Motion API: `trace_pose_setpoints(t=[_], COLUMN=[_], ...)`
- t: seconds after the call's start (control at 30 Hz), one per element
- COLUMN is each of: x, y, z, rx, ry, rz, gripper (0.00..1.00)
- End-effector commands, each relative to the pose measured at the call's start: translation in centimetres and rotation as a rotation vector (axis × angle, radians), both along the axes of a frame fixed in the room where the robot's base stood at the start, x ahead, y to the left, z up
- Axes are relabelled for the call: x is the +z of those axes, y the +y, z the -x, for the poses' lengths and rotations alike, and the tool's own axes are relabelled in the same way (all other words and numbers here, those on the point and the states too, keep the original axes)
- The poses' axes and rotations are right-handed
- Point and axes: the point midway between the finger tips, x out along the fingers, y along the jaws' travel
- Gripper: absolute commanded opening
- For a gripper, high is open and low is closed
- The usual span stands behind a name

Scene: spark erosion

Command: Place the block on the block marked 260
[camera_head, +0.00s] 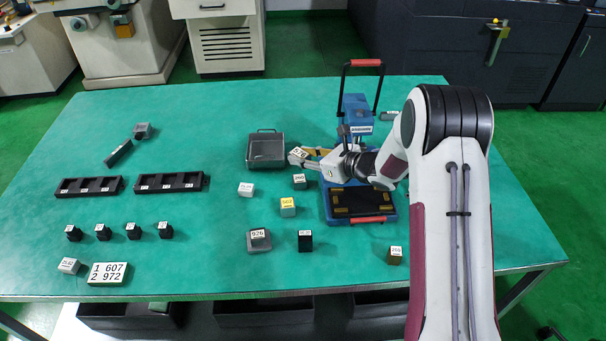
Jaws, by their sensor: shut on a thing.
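My gripper (308,160) reaches in from the right and is shut on a small block (299,152) with a white label, its number too small to read surely. The held block appears above the green table, beside the grey tray; its exact height cannot be told. A dark block (299,181) with a white label that seems to read 260 stands just below the gripper in the picture, apart from the held block. Another block (396,254), brownish with a pale label that looks like 250 or 260, stands at the right front.
A grey tray (250,162) lies left of my gripper. A blue device (329,210) with a red-handled frame stands behind and under my arm. A white-topped block (246,190), a yellow-labelled block (287,206), block 926 (259,240) and a black block (305,240) stand nearby. Black racks (130,187) lie left.

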Motion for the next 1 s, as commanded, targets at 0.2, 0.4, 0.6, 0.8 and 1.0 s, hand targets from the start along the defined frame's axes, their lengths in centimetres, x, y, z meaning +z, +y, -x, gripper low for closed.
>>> trace_pose_setpoints(t=[0.2, 0.4, 0.6, 0.8, 1.0], x=[-2.3, -3.0, -3.0, -3.4, -5.1], y=[0.0, 0.0, 0.0, 0.0, 0.0], z=[-0.1, -0.1, -0.1, -0.1, -0.1], rx=[0.000, 0.000, 0.000, -0.001, 0.000], ry=[-0.003, -0.004, -0.004, -0.003, -0.002], rz=[-0.001, -0.001, -0.001, -0.001, -0.002], gripper=[0.00, 0.00, 0.00, 0.00, 0.00])
